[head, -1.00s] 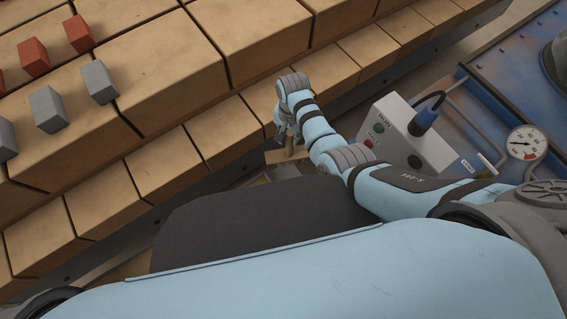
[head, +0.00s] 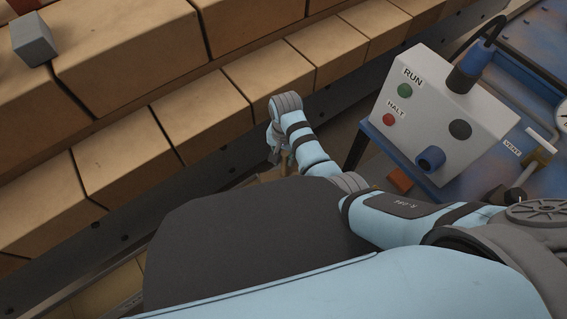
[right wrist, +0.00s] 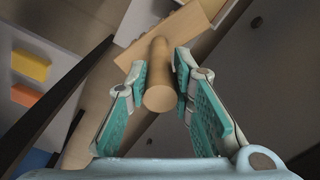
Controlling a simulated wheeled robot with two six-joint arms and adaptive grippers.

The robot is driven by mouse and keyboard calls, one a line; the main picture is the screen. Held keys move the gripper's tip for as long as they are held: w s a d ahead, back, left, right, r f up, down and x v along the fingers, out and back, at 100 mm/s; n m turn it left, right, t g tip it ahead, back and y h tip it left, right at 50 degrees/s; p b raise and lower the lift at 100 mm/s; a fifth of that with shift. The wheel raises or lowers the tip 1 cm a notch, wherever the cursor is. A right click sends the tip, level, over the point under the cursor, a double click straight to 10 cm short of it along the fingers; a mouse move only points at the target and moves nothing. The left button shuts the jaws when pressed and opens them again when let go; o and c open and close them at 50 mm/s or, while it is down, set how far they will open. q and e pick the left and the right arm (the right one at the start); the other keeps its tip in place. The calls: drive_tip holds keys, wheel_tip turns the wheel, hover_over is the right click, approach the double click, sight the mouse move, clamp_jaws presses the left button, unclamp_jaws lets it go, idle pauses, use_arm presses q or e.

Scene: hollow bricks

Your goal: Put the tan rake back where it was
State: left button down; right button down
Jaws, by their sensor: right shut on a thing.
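The tan rake shows in the right wrist view as a round handle (right wrist: 160,92) with a flat, block-like head (right wrist: 172,38) beyond it. My right gripper (right wrist: 162,72) is shut on the handle, with one finger on each side. In the head view my right gripper (head: 283,160) hangs below the wrist, beside the lower row of bricks. Only a small tan part of the rake (head: 271,175) shows there, and my own body hides the rest. My left gripper is not in view.
Large tan bricks (head: 205,110) lie in rows at the left, along a dark rail (head: 235,155). A grey block (head: 34,40) sits on top of them. A control box (head: 440,110) with RUN and HALT buttons stands at the right, by a blue surface (head: 520,75).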

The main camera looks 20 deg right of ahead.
use_arm(q)
drive_tip(key=shift+p, duration=0.3)
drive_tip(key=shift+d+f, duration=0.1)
use_arm(e)
drive_tip(key=shift+f, duration=0.15)
drive_tip(key=shift+f, duration=0.4)
drive_tip(key=c, duration=1.4)
unclamp_jaws()
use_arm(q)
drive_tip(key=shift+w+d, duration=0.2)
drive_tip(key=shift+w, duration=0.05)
